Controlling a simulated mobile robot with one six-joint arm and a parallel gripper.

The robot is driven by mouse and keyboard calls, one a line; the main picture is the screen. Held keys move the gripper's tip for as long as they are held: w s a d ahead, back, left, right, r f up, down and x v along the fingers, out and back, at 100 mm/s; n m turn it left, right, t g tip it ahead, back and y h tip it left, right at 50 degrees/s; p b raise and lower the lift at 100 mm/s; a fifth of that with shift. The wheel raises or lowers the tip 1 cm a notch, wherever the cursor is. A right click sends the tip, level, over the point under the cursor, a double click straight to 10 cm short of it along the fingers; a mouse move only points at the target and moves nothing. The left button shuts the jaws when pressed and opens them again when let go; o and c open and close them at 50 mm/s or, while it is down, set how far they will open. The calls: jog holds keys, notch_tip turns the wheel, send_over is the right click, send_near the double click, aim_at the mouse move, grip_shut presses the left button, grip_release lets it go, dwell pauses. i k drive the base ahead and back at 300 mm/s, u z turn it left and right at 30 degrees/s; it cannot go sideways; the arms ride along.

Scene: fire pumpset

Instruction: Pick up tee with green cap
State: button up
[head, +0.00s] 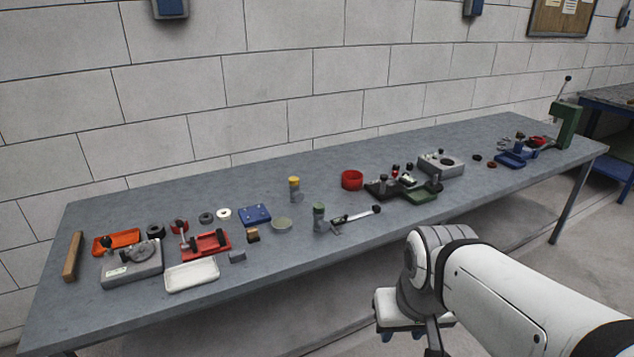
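A small upright grey fitting with a green top (319,217), which looks like the tee with the green cap, stands near the front edge of the long grey workbench (300,257), left of a lever-like tool. A similar fitting with a yellow top (294,188) stands behind it and a little left. My white arm comes in from the lower right. My gripper (402,333) is at the bottom of the picture, in front of the bench and apart from the green-topped fitting. Its fingers are small and partly hidden, so I cannot tell whether it is open.
A white tray (192,275) and red fixture (207,244) are left.

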aim_at(320, 225)
jog(key=u, duration=0.15)
jog(key=i, duration=1)
jog(key=u, duration=0.5)
jog(key=k, duration=0.95)
jog(key=u, duration=0.15)
jog(key=i, duration=0.95)
jog(key=z, duration=0.05)
